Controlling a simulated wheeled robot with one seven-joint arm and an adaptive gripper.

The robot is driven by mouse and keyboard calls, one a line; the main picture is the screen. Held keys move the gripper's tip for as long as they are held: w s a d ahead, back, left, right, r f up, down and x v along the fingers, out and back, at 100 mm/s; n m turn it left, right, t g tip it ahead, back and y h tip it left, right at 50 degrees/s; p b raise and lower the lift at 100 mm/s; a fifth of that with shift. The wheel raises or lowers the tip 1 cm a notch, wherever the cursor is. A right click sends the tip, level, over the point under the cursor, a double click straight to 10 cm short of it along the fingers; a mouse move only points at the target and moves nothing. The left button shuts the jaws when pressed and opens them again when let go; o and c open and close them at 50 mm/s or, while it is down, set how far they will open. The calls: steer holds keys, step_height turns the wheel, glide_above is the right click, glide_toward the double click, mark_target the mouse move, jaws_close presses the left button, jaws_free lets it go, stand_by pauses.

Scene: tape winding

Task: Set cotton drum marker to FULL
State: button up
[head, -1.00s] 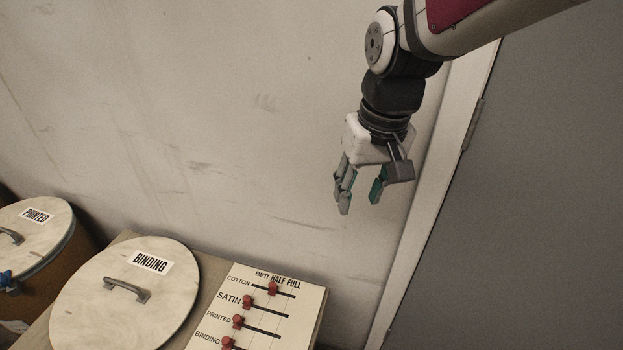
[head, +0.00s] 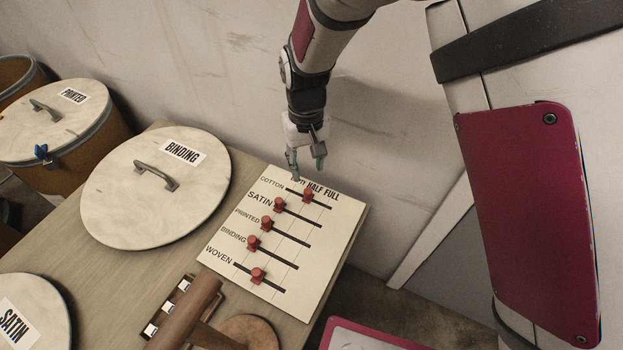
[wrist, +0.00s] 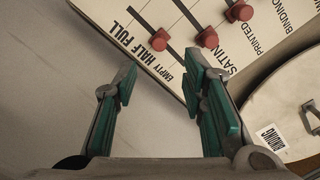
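The marker board (head: 325,240) is a pale panel with EMPTY, HALF and FULL columns and several slotted rows. The red cotton marker (head: 308,194) sits around the middle of the top slot, near the HALF column. It also shows in the wrist view (wrist: 158,40), ahead of my fingertips. My gripper (head: 306,166) points down above the board's back edge, close behind the cotton row, and partly hides the EMPTY label. In the wrist view my gripper (wrist: 165,88) is open, with a clear gap between its green-padded fingers and nothing held.
The red satin marker (head: 280,205) sits close by, toward EMPTY in the row below. Other red markers fill the lower rows. The binding drum lid (head: 140,215) stands left of the board. The wall (head: 215,75) rises close behind my gripper.

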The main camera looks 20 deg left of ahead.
mark_target(308, 191)
step_height(308, 191, down, 9)
steer(key=b, duration=0.2)
steer(key=shift+f+b, duration=0.1)
steer(key=shift+b, duration=0.25)
jaws_close()
